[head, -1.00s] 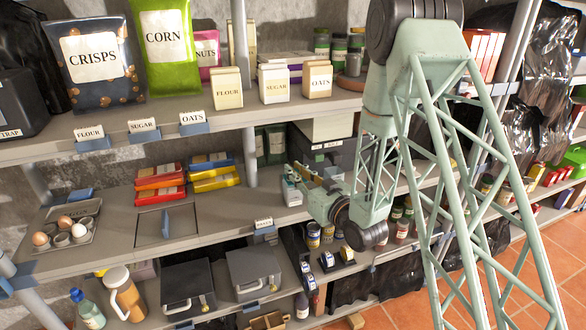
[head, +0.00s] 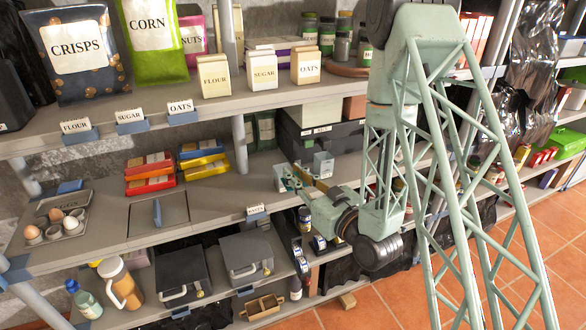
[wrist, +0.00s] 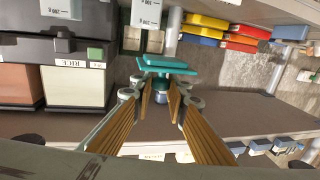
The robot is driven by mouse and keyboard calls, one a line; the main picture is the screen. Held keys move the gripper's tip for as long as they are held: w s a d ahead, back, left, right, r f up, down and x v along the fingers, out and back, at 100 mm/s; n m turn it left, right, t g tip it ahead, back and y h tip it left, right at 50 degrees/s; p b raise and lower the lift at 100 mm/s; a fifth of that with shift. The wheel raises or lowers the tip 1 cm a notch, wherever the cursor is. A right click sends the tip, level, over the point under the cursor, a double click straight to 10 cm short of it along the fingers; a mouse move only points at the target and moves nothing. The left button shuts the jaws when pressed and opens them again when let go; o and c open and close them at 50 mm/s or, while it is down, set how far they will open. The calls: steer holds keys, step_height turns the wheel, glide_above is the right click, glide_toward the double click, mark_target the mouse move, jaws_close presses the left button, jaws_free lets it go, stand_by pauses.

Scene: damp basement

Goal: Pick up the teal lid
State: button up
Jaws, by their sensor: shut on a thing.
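The teal lid (wrist: 168,65) shows in the wrist view just beyond my fingertips, a flat teal piece with a raised block on it. My gripper (wrist: 161,97) has its two ribbed, wood-coloured fingers closed on the lid's rounded blue-grey part, which is mostly hidden between them. In the head view my gripper is small, at the middle shelf, in front of the dark storage boxes. Teal bits show beside it there, too small to make out clearly.
A dark-lidded RICE box (wrist: 75,85) stands close to the left in the wrist view. Red, yellow and blue trays (head: 150,172) lie left along the middle shelf. The upper shelf (head: 240,100) runs above my gripper. Shelf surface between the trays and gripper is fairly clear.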

steer(key=shift+s+d+r, duration=0.1)
steer(key=shift+s, duration=0.2)
stand_by(0.7)
